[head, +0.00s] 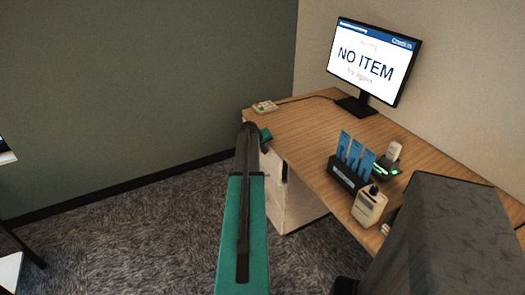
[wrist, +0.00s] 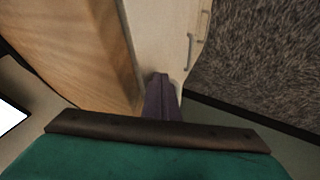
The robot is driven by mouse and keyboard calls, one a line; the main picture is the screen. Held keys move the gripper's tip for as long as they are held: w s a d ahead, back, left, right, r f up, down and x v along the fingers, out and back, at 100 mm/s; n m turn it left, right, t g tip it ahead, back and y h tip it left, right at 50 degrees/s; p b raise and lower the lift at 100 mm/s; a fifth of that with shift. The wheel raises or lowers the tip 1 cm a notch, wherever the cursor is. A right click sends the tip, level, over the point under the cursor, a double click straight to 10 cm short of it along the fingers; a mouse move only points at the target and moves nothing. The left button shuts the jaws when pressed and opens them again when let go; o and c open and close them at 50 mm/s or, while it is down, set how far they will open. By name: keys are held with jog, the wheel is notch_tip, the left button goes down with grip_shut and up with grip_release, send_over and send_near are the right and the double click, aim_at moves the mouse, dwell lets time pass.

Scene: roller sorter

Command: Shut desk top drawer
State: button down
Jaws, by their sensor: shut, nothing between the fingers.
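The wooden desk (head: 315,130) stands at the right of the head view, with a pale drawer unit (head: 300,203) under its near left end. In the wrist view the desk top (wrist: 75,40) fills the upper left, and the pale drawer fronts (wrist: 160,30) run beside its edge with metal handles (wrist: 190,50). My gripper (wrist: 161,78) is shut and empty, its fingertips over or against the pale front near the desk edge; I cannot tell if they touch. In the head view my arm hides part of the drawer unit. How far the top drawer stands out is not clear.
On the desk are a monitor (head: 372,64) reading "NO ITEM", a dark holder with blue cards (head: 345,175), a white bottle (head: 369,206) and a small device (head: 264,107) at the far left corner. Carpet (head: 120,235) left of the desk is clear.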

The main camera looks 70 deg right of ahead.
jog(key=shift+w, duration=0.2)
jog(key=w+a+r+b, duration=0.2)
jog(key=a+r, duration=0.6)
jog(key=a, duration=0.1)
jog(key=shift+w, duration=0.35)
dwell(0.4)
